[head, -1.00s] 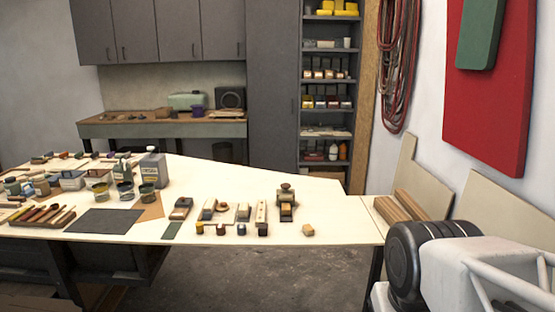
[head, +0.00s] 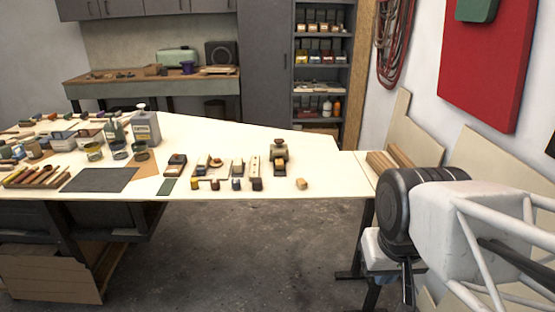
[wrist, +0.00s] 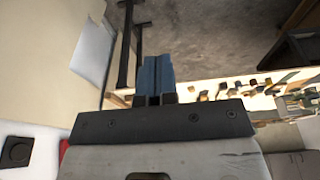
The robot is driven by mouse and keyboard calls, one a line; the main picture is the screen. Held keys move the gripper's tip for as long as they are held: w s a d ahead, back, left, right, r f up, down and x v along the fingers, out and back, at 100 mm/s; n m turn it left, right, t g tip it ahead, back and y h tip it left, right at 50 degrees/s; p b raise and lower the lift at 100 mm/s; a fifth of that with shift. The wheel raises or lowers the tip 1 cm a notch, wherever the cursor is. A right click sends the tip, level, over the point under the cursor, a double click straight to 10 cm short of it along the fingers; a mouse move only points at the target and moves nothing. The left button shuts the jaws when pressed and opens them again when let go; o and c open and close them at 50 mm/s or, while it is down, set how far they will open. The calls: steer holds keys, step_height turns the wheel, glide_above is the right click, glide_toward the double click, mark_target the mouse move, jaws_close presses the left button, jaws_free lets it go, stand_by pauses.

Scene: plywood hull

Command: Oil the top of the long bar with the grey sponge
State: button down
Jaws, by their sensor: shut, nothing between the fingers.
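I cannot single out the grey sponge or the long bar for sure at this size. A pale, narrow piece (head: 253,166) lies among the tools near the table's front edge. Brown wooden lengths (head: 382,160) lie at the table's right end. My gripper (head: 407,288) hangs low at the right, beyond the table's front edge and apart from everything on it. In the wrist view my gripper (wrist: 155,72) has its two blue-grey fingers together, with nothing held. The tabletop lies beyond them in that view.
The pale plywood table (head: 250,140) holds several planes, small blocks, pots and a grey can (head: 146,127). A dark mat (head: 98,180) lies at the left front. Pale boards (head: 415,145) lean against the right wall. The floor (head: 245,250) before the table is clear.

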stand_by(0.4)
steer(key=c, duration=1.3)
jaws_free()
steer(key=shift+w+r, duration=0.1)
steer(key=o, duration=0.5)
steer(key=shift+w+r, duration=0.25)
steer(key=shift+w, duration=0.2)
steer(key=shift+o, duration=1.2)
steer(key=w+a+r, duration=0.1)
steer(key=w+r, duration=0.1)
steer(key=w, duration=0.6)
steer(key=w+r, duration=0.3)
steer(key=w, duration=0.5)
steer(key=shift+w+a+r+g, duration=0.25)
steer(key=shift+w+a+g, duration=0.05)
steer(key=shift+w+a, duration=0.1)
steer(key=g, duration=0.2)
glide_above(280, 162)
steer(key=f, duration=1.8)
steer(key=shift+s+f, duration=0.15)
steer(key=shift+s, duration=0.2)
steer(key=shift+w+a+f, duration=0.1)
steer(key=shift+w+f, duration=0.25)
steer(key=shift+f, duration=0.1)
